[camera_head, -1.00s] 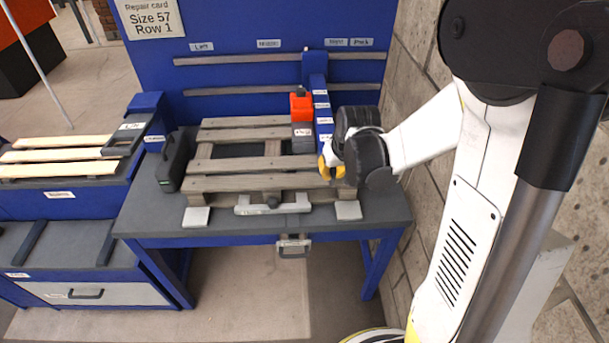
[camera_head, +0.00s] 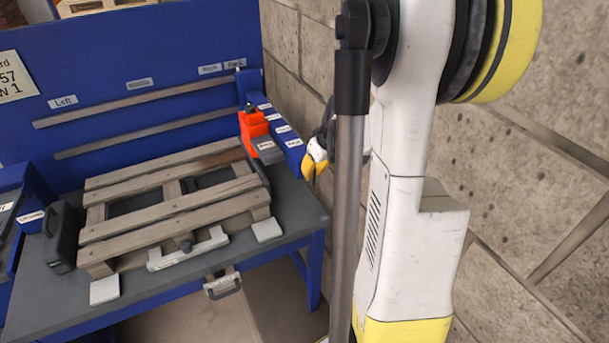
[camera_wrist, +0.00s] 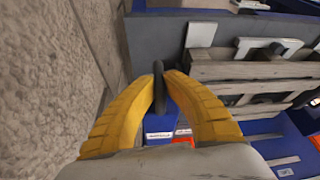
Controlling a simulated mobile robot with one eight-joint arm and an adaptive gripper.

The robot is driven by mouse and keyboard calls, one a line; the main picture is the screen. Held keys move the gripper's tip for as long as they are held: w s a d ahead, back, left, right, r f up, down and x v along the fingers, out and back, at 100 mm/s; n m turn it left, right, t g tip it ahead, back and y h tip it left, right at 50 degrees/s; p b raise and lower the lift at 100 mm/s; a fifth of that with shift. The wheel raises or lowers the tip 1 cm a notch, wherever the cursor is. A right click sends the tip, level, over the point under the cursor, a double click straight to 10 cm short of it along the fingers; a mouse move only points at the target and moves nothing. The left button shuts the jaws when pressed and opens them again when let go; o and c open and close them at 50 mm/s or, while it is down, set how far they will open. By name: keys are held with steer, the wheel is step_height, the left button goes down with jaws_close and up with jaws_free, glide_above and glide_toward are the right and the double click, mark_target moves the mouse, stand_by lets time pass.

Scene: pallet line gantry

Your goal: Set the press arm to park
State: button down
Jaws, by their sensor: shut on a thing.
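The press arm is a blue beam (camera_head: 284,134) with several small white labels, running forward from the blue back panel at the bench's right side. An orange block (camera_head: 253,124) with a grey block (camera_head: 267,150) below it sits along its left side, by the pallet's back right corner. My gripper (camera_head: 314,166) is at the beam's front end; its yellow fingers partly show beside my arm. In the wrist view the fingers are shut on a dark upright handle (camera_wrist: 158,88). A blue labelled part (camera_wrist: 158,124) shows just behind the handle. Its join to the beam is hidden.
A wooden pallet (camera_head: 165,228) lies on the grey bench top (camera_head: 62,296). A black case (camera_head: 62,238) stands at its left, and a light grey clamp bar (camera_head: 188,250) at its front. Small label plates, including "Left" (camera_head: 63,101), are on the back panel. A stone wall (camera_head: 560,190) stands close on the right.

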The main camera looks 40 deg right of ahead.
steer(key=shift+d, duration=0.15)
steer(key=c, duration=1.4)
jaws_free()
steer(key=shift+d, duration=0.2)
steer(key=shift+s+a+r, duration=0.1)
steer(key=shift+a, duration=0.05)
steer(key=v, duration=1.1)
steer(key=shift+s+r, duration=0.2)
steer(key=shift+r, duration=0.15)
steer(key=s+a+f+t+b, duration=0.1)
steer(key=a+f+b, duration=0.1)
steer(key=a, duration=0.8)
steer(key=s+a+f+n+t+b, duration=0.1)
steer(key=s+a+f+b, duration=0.1)
steer(key=a, duration=0.9)
steer(key=s+a+f+b, duration=0.2)
steer(key=a+b, duration=0.1)
steer(key=a, duration=0.7)
steer(key=shift+a+f+t+b, duration=0.2)
steer(key=shift+t+b, duration=0.2)
